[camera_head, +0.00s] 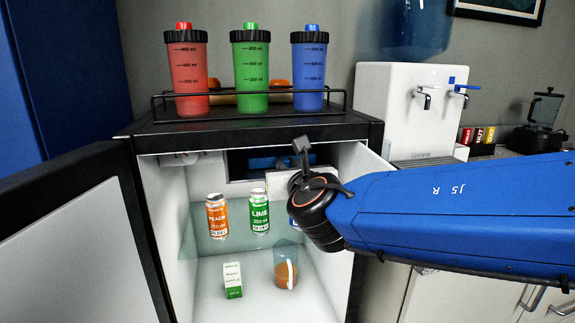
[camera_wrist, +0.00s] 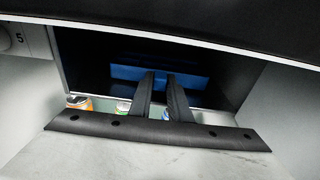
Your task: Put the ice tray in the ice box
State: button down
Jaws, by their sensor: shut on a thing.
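The blue ice tray (camera_wrist: 192,84) is inside the dark ice box (camera_wrist: 222,93), at the top of the open fridge. Its blue also shows in the head view (camera_head: 262,162), low in the dark opening (camera_head: 236,160). My gripper (camera_wrist: 161,75) reaches into the opening, with its two black fingers close together at the tray's near edge, shut on it. The far side of the tray is dim, and I cannot tell whether it rests on the floor of the box. In the head view my wrist hides the fingers.
The fridge door (camera_head: 70,235) stands open at left. Peach (camera_head: 217,217) and lime (camera_head: 259,212) cans stand on the glass shelf below the ice box; a carton (camera_head: 233,281) and a glass (camera_head: 285,268) are lower. Shaker bottles (camera_head: 187,75) and a rail (camera_head: 250,117) are on top.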

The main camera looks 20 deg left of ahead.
jog(key=shift+f, duration=0.15)
jog(key=c, duration=1.6)
grip_release()
jog(key=shift+o, duration=0.2)
